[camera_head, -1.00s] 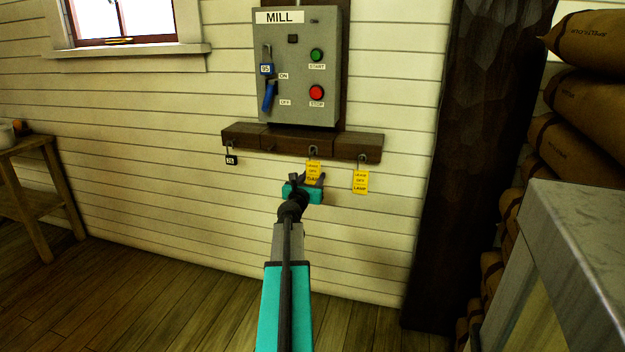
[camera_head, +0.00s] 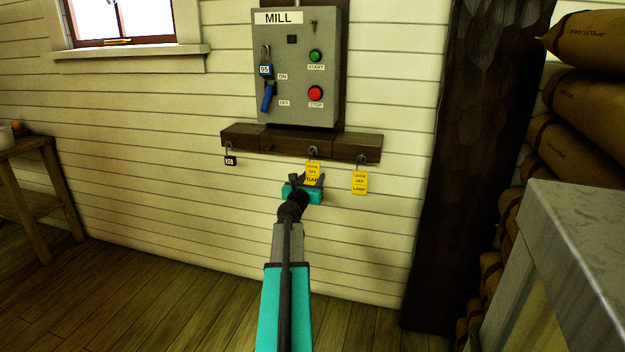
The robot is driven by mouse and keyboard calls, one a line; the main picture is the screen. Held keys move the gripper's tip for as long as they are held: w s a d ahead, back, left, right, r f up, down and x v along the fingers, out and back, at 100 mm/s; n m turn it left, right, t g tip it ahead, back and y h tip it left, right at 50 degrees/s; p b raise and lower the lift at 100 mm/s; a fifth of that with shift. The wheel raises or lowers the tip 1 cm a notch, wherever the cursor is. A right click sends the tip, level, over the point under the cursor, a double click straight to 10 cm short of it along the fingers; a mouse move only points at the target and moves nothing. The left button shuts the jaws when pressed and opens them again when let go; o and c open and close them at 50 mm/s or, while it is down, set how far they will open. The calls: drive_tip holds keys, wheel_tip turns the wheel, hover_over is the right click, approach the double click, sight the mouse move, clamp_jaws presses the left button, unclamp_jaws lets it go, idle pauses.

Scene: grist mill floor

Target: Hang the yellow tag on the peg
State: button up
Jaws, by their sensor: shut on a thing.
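A yellow tag (camera_head: 313,171) with dark print is between the fingers of my gripper (camera_head: 308,182), which is shut on it. The tag's lower part is partly hidden by the fingers. The tag's top is at the middle peg (camera_head: 314,150) on the dark wooden rail (camera_head: 270,142); whether its loop is around the peg or only in front of it I cannot tell. A second yellow tag (camera_head: 359,183) hangs from the right peg (camera_head: 361,159).
The grey MILL box (camera_head: 290,85) with a blue lever (camera_head: 268,97) and buttons is above the rail. A dark post (camera_head: 460,150), stacked sacks (camera_head: 585,105) and a grey-topped cabinet (camera_head: 580,230) stand at right. A wooden table (camera_head: 30,150) is at left.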

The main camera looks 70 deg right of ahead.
drive_tip(key=shift+f+b, duration=0.4)
drive_tip(key=shift+f, duration=0.15)
idle(0.5)
drive_tip(key=o, duration=1.1)
drive_tip(key=shift+c, duration=0.2)
drive_tip(key=shift+a, duration=0.1)
drive_tip(key=a+p, duration=0.1)
drive_tip(key=a, duration=1.2)
drive_tip(key=shift+s+a, duration=0.3)
drive_tip(key=shift+s, duration=0.1)
